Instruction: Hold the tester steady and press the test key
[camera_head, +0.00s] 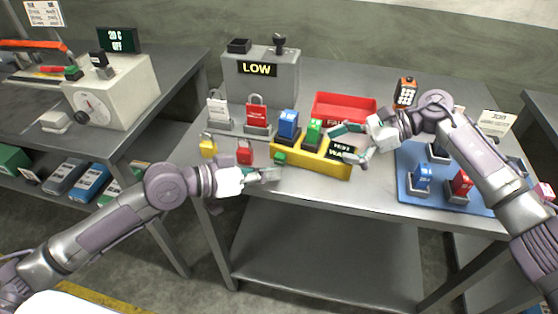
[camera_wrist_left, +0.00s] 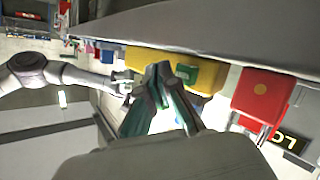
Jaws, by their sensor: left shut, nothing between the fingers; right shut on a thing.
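The yellow tester (camera_head: 312,164) lies near the table's front edge. It has a green test key (camera_head: 280,157) at its left end and a dark display reading TEST WAIT (camera_head: 342,148) at its right. A green block (camera_head: 314,129) stands in a black socket on it. My right gripper (camera_head: 352,145) is shut on the tester's right end. My left gripper (camera_head: 274,173) is shut and empty, just in front of the key. In the left wrist view its fingertips (camera_wrist_left: 163,72) are close to the green key (camera_wrist_left: 187,73); whether they touch is unclear.
A blue block (camera_head: 288,124) stands behind the tester, with a red FAIL tray (camera_head: 345,103) further back. Padlocks, including a red one (camera_head: 245,152), lie to the left. A grey LOW machine (camera_head: 262,80) stands behind. A blue mat (camera_head: 408,186) with blocks is at right.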

